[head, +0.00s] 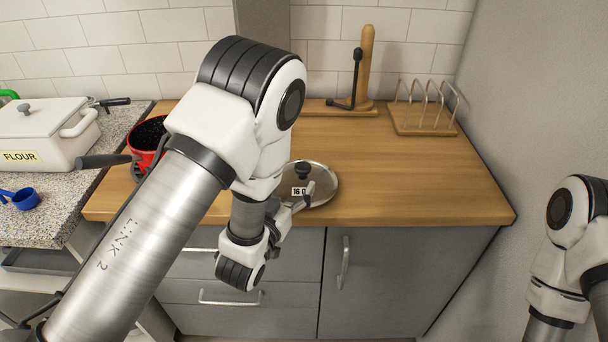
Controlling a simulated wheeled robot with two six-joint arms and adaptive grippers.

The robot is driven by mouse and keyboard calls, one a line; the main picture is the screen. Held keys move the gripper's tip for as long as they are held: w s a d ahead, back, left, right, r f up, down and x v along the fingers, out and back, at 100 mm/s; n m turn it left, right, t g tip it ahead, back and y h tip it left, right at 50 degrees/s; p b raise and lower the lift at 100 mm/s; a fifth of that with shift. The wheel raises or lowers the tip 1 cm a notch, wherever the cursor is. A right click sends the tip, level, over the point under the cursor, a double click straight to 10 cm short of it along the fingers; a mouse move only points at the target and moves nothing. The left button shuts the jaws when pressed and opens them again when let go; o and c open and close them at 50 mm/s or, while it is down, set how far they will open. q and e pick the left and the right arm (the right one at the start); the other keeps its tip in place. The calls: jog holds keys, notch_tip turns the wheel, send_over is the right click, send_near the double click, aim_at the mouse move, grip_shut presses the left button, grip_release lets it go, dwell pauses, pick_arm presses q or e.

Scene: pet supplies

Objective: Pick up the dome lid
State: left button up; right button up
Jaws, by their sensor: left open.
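The dome lid (325,182) is a round, shiny metal lid with a dark knob on top. It lies on the wooden counter near the front edge, partly hidden by my left arm. A small white label reading "16" shows on or in front of it. My left gripper (303,200) is open at the lid's front left, with a finger overlapping the lid in the picture. I cannot tell whether it touches the lid. My right arm shows at the right edge, but its gripper is not in view.
A red pan (147,134) stands left on the wooden counter (410,180). A wooden stand (367,65) and a toast rack (424,118) stand at the back. A white flour box (40,135) and blue scoop (26,199) are far left. The counter's right side is clear.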

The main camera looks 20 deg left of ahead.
aim_at(300, 175)
pick_arm(q)
jog(key=w, duration=0.3)
jog(key=w+f+p, duration=0.1)
jog(key=w, duration=0.1)
jog(key=shift+w+d, duration=0.15)
jog(key=shift+w, duration=0.1)
jog(key=shift+s+r, duration=0.15)
jog(key=shift+s, duration=0.05)
jog(key=shift+c, duration=0.4)
jog(key=shift+w, duration=0.1)
grip_shut()
jog(key=shift+w, duration=0.1)
